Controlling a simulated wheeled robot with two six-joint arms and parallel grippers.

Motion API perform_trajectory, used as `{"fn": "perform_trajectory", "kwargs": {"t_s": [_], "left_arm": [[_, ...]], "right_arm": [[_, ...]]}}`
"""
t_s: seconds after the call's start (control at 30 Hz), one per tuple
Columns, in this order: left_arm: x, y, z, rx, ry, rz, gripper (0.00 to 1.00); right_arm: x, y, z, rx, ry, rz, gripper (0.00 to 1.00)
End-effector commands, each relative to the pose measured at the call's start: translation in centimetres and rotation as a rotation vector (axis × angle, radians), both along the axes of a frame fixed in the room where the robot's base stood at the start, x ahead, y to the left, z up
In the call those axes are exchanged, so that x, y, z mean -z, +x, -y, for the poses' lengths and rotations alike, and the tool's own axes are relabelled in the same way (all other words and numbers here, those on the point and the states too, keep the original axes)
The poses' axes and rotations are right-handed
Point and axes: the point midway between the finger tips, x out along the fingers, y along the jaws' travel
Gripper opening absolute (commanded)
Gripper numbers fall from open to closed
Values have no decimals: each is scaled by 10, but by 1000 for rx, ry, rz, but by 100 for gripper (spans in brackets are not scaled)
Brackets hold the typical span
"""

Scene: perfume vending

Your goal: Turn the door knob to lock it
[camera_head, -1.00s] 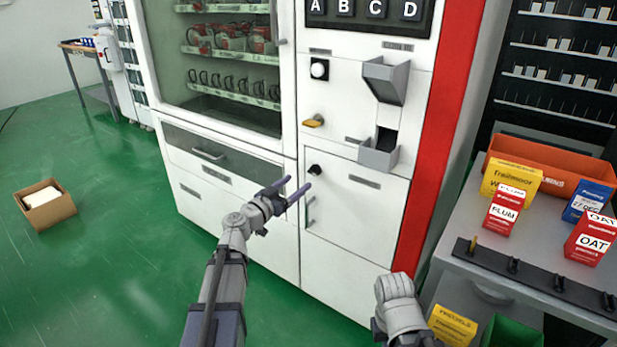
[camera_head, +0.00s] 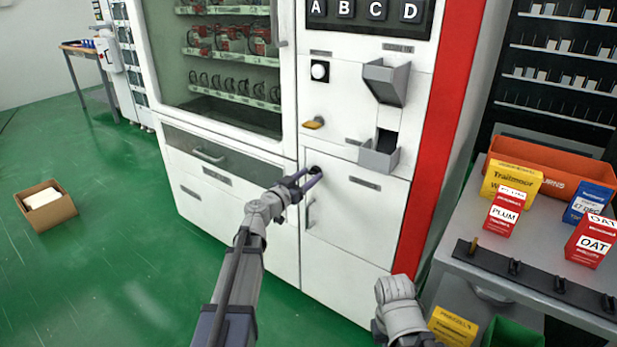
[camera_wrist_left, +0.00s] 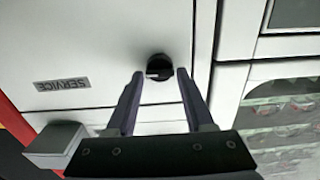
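The door knob is small, round and black, on the white service door (camera_head: 360,215) of the vending machine. In the left wrist view the knob (camera_wrist_left: 158,66) sits between the tips of my left gripper (camera_wrist_left: 159,74), with a gap showing at each side. A small pale mark shows on the knob's face. In the head view my left gripper (camera_head: 313,178) is at the door's upper left corner, and its fingers partly hide the knob. My right arm's end (camera_head: 396,300) is low in the head view; its fingertips cannot be made out.
A grey door handle (camera_head: 311,213) is just below my left gripper. A yellow-orange lever (camera_head: 314,123) and a grey dispensing tray (camera_head: 379,155) stick out above. A grey counter (camera_head: 450,225) with several boxes stands at the right.

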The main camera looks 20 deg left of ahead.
Motion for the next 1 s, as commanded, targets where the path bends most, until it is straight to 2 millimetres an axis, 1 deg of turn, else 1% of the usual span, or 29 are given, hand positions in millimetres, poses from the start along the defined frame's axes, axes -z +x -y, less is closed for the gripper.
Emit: {"fn": "perform_trajectory", "kwargs": {"t_s": [0.03, 0.07, 0.43, 0.77, 1.0], "left_arm": [[0, 0, 0, 0, 0, 0, 46], [0, 0, 0, 0, 0, 0, 43], [0, 0, 0, 0, 0, 0, 1], [0, 0, 0, 0, -20, -7, 0], [0, 0, -1, 0, -137, -50, 0]], "right_arm": [[0, 0, 0, 0, 0, 0, 0], [0, 0, 0, 0, 0, 0, 0], [0, 0, 0, 0, 0, 0, 0], [0, 0, 0, 0, 0, 0, 0], [0, 0, 0, 0, 0, 0, 0]]}}
